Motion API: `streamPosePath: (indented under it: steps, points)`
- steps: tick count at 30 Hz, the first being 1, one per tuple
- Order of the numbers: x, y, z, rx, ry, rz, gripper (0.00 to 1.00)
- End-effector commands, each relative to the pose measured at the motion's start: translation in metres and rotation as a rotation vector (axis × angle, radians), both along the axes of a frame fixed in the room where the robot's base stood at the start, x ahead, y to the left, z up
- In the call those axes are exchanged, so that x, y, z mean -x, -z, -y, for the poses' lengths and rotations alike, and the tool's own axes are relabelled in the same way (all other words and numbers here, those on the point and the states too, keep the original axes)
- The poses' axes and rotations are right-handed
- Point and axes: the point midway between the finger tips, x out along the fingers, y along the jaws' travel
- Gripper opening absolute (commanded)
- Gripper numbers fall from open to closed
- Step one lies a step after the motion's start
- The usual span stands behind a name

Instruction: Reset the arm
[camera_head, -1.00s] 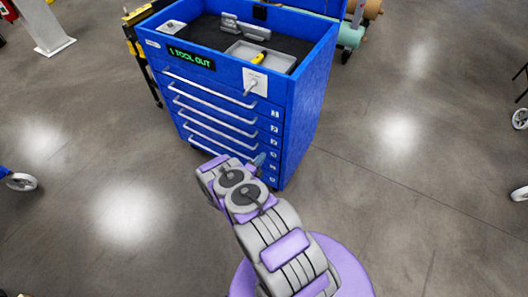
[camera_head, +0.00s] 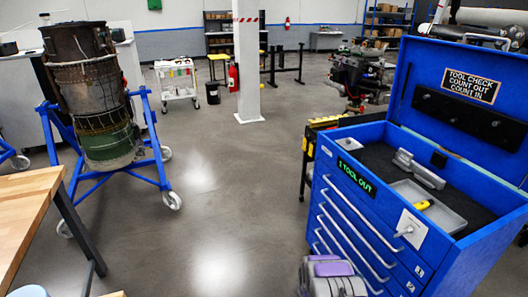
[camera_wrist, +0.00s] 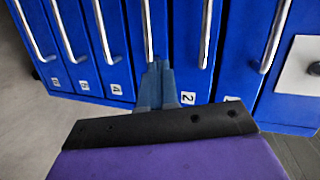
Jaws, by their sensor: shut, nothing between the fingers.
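My arm (camera_head: 333,277) shows at the bottom of the head view, in front of the blue tool chest. My gripper (camera_wrist: 158,72) is in the wrist view, its blue-grey fingers together and empty. The fingers point at the chest's drawer fronts, near the drawer labelled 2. I cannot tell how far apart they are from the drawers. The gripper itself is not visible in the head view.
The blue tool chest (camera_head: 462,265) stands at the right with its lid up; its sign reads 1 TOOL OUT. A wooden table (camera_head: 28,190) is at the left front. An engine (camera_head: 90,90) sits on a blue wheeled stand (camera_head: 160,170). Open floor lies between them.

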Motion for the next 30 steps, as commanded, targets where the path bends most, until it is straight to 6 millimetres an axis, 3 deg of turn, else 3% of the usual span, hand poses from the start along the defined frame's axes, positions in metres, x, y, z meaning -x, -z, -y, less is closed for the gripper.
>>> streamPosePath:
  steps: [6,15,23,30]
  points:
    - [-0.05,-0.049,-0.034,-0.105,-0.179,-0.127,0.0]
    - [-0.08,-0.124,-0.094,-0.184,-0.465,-0.316,0.0]
    - [-0.068,-0.192,-0.156,-0.191,-0.736,-0.492,0.0]
    - [-0.029,-0.253,-0.199,-0.169,-0.995,-0.657,0.0]
